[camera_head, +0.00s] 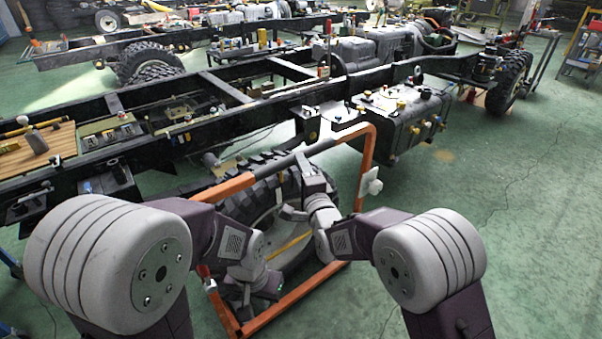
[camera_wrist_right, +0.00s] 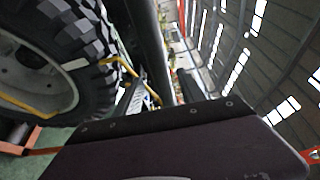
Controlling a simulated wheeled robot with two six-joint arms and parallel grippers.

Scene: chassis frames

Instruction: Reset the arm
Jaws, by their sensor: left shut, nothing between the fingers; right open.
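Both of my arms reach forward from the bottom of the head view to an orange frame (camera_head: 368,160) around a large upright tyre (camera_head: 262,195). My left gripper (camera_head: 250,292) is the lower one, low before the tyre at the frame's left side. It is shut with nothing in it. My right gripper (camera_head: 312,178) is higher, over the front of the tyre near the frame's top bar. It is open and empty. In the right wrist view the tyre (camera_wrist_right: 85,40) fills the left side, and a dark purple arm part of mine covers the lower middle.
A black truck chassis (camera_head: 225,85) runs across behind the frame. A grey tank (camera_head: 400,115) with several small parts on it sits on its near side. A wooden board (camera_head: 50,140) with tools is at the left. Green floor (camera_head: 500,200) is clear at the right.

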